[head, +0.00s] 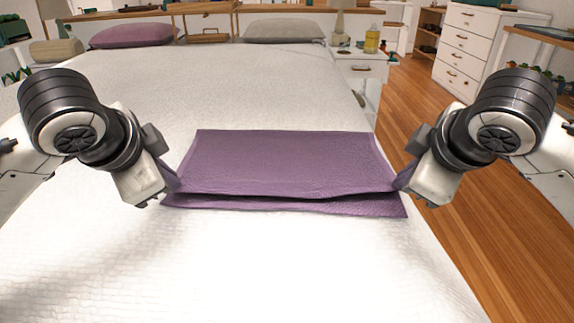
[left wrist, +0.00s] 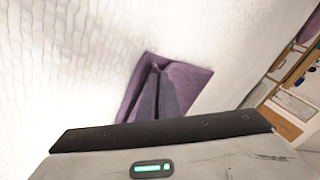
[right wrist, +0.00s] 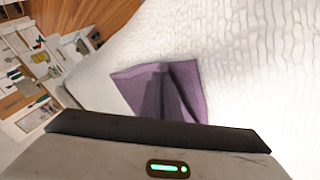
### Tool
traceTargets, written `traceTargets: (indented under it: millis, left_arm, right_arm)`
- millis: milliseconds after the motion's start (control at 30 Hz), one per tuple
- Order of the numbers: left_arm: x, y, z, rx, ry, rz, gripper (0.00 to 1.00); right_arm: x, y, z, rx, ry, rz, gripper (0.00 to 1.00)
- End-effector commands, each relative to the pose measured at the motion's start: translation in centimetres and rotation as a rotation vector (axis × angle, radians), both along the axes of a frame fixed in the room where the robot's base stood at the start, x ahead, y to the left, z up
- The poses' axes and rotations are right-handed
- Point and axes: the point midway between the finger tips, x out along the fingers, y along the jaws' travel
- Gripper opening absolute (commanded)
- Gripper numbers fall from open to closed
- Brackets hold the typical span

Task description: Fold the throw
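The purple throw (head: 285,160) lies folded over on itself across the white bed, with its layers' open edges toward me. The upper layer's near edge is raised a little, leaving a dark gap above the lower layer. My left gripper (head: 172,186) is shut on the near left corner of the upper layer. My right gripper (head: 402,186) is shut on its near right corner. The throw also shows in the left wrist view (left wrist: 190,80) and in the right wrist view (right wrist: 190,82), where my gripper bodies hide part of it.
The white bed (head: 250,265) is clear around the throw. A purple pillow (head: 132,35) and a grey pillow (head: 284,30) lie at its far end. A nightstand (head: 362,68) with a yellow bottle (head: 372,40) stands at the back right. Wooden floor (head: 480,200) is on the right.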

Motion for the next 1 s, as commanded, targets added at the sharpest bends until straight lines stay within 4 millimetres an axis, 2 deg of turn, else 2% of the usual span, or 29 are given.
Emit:
traceTargets:
  millis: [100, 400, 600, 1000]
  left_arm:
    - [-0.23, 0.17, -0.94, 0.002, -0.007, 0.005, 0.00]
    - [-0.30, 0.13, -1.02, 0.001, -0.011, 0.005, 0.00]
    - [-0.29, 0.08, -1.01, 0.000, -0.011, 0.004, 0.34]
    - [-0.45, -0.02, -0.49, -0.002, -0.012, 0.001, 0.34]
  right_arm:
    - [-0.23, -0.16, -0.93, -0.002, -0.008, -0.005, 0.00]
    - [-0.29, -0.13, -1.01, 0.000, -0.011, -0.005, 0.00]
    - [-0.29, -0.08, -1.00, 0.000, -0.011, -0.004, 0.33]
    - [-0.43, 0.02, -0.47, 0.002, -0.014, -0.001, 0.34]
